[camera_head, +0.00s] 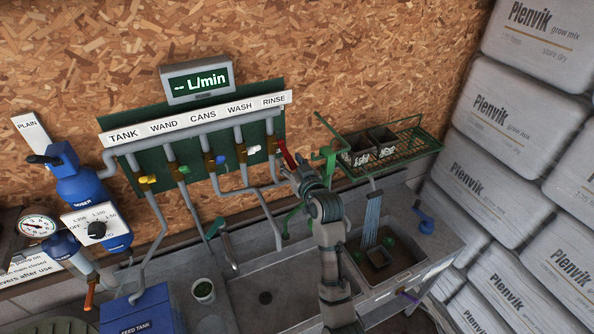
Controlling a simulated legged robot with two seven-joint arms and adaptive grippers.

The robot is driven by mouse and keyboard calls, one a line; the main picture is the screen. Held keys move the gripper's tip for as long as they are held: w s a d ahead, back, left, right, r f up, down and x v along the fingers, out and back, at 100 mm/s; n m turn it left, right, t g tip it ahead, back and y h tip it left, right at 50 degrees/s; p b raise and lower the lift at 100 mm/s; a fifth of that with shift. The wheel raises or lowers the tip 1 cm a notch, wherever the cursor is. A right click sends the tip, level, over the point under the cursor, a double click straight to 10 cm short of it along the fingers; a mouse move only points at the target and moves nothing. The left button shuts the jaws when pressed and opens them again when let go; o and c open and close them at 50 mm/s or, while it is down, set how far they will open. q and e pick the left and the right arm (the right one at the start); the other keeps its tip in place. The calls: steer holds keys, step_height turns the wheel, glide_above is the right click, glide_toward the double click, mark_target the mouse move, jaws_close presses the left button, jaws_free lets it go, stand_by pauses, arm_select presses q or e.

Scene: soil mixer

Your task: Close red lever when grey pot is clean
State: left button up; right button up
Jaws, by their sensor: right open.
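The red lever (287,154) is on the pipe under the RINSE label and slants up and left. My right gripper (293,171) is open just below and beside the lever; I cannot tell whether it touches it. A dark grey square pot (378,257) sits in the right sink basin, with green pieces around it. Water (372,220) streams from a spout down into the basin by the pot. The pot is too small in view to tell whether soil is on it. My left gripper is not in view.
Yellow (148,179), green, blue and white levers sit under the other labels. A green wire rack (405,147) holds two dark pots right of my gripper. A display (197,81) reads "-- L/min". The left basin (265,298) looks empty. Stacked bags (505,187) stand at right.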

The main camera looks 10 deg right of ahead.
steer(key=f+v, duration=0.1)
steer(key=v, duration=0.9)
steer(key=shift+s+d+r, duration=0.15)
steer(key=shift+s+r, duration=0.2)
steer(key=shift+r, duration=0.1)
